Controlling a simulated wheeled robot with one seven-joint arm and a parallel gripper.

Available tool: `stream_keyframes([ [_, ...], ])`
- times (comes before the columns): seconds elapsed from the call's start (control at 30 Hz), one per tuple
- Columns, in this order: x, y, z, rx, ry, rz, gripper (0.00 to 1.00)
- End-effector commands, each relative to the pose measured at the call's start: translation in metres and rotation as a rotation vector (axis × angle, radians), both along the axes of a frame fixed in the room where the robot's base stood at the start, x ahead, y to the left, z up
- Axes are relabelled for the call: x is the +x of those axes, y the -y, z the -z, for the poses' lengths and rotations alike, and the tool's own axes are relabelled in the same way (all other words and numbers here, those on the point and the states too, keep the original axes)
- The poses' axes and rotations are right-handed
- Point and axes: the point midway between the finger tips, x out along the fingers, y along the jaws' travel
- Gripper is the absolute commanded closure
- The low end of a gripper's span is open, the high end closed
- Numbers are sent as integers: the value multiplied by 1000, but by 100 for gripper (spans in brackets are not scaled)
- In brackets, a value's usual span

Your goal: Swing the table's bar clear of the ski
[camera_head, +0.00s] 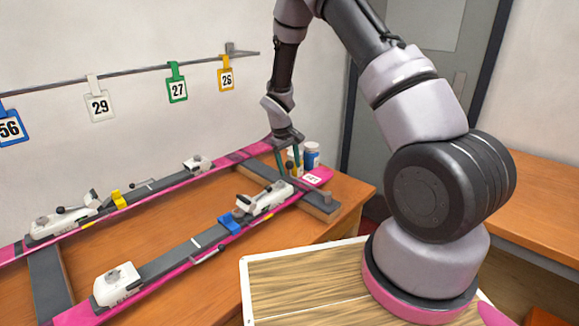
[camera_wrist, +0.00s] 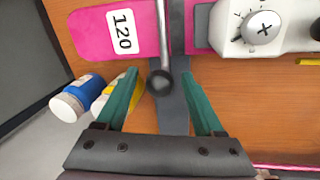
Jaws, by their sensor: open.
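The near ski (camera_head: 180,262) is pink and dark and lies lengthwise on the table. Its pink end with a number tag is large in the wrist view (camera_wrist: 90,32). The bar (camera_wrist: 161,40) is a thin metal rod with a dark ball knob at its end. In the wrist view it lies across the ski, its knob over the table's grey crosspiece (camera_wrist: 172,112). My gripper (camera_head: 288,160) is at that ski end. Its green fingers (camera_wrist: 161,72) are open on either side of the knob, with gaps showing. The bar's far end is outside the wrist view.
A blue bottle with a white cap (camera_wrist: 82,94) and a yellow-and-white bottle (camera_wrist: 125,84) stand beside the left finger. A white binding (camera_wrist: 258,26) sits on the ski to the right. A second ski (camera_head: 150,190) lies behind. Numbered tags (camera_head: 177,88) hang on the wall rail.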

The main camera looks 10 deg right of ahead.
Motion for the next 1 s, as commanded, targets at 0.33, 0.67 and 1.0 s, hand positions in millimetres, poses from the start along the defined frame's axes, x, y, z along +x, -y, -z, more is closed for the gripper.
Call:
stream_keyframes([
  [0.33,1,1,4,0,1,0,34],
  [0.67,0,1,3,0,1,0,100],
  [1.0,0,1,3,0,1,0,100],
])
